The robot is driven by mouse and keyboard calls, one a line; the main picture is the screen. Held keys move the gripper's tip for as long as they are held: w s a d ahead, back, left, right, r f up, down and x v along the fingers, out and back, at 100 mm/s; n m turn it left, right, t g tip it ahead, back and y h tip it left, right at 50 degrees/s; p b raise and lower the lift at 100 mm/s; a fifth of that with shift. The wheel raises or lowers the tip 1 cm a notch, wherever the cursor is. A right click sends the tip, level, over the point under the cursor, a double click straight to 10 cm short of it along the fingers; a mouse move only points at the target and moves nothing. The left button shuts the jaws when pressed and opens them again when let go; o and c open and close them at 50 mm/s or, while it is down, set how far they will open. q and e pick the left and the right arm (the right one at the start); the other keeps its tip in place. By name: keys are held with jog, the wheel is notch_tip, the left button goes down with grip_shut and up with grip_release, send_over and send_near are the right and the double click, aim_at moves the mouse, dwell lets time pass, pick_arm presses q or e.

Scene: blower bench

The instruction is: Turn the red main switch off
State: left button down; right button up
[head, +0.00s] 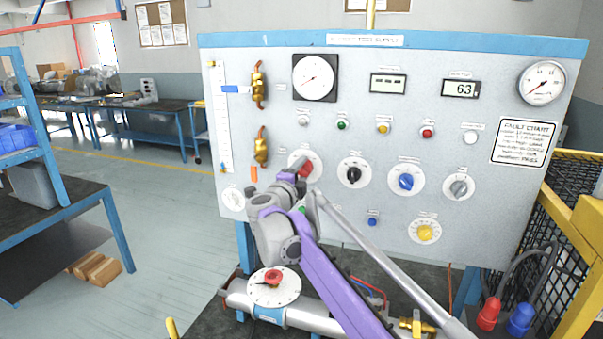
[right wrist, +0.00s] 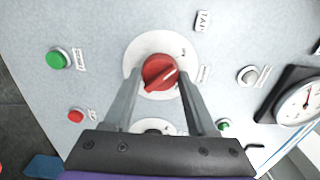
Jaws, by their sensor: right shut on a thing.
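The red main switch (head: 305,169) is a round red knob on a white dial plate, in the left middle of the grey panel (head: 470,130). In the right wrist view the red knob (right wrist: 159,71) sits between my two finger tips, with a pale pointer mark slanting to the upper right. My right gripper (head: 294,176) reaches up to the panel from below and is shut on the knob; it also shows in the right wrist view (right wrist: 161,84). The gripper covers part of the dial in the head view. My left gripper is not in view.
A black knob (head: 353,174), a blue knob (head: 405,182) and a grey knob (head: 459,188) sit to the right. A yellow knob (head: 425,232) is lower. A yellow cage (head: 575,200) stands at right.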

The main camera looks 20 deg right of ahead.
dwell(0.4)
jog(key=o, duration=1.4)
jog(key=shift+c, duration=0.2)
jog(key=b+v, duration=0.1)
jog(key=v, duration=1)
jog(key=shift+b, duration=0.35)
jog(key=shift+w, duration=0.1)
